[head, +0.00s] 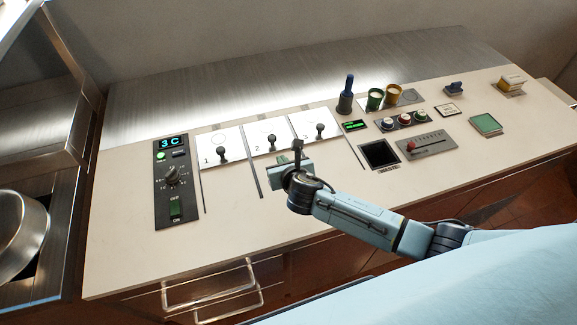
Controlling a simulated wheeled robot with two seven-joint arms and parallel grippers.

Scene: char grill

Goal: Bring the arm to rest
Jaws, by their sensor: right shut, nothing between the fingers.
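My right arm reaches in from the lower right over the pale counter (235,220). My right gripper (297,150) is shut and empty. It is near the lower edge of the white panels, just below the lever marked 2 (272,141) and left of the lever marked 3 (319,128). I cannot tell whether it touches the counter or a panel. The lever marked 1 (222,154) stands to its left. My left gripper is not in view.
A dark control panel (175,198) with a knob and lit display is at left. A blue-handled lever (346,98), green cup (374,99), yellow cup (394,94), button row (406,119), slider panel (427,145) and green pad (486,124) are at right. The front left counter is clear.

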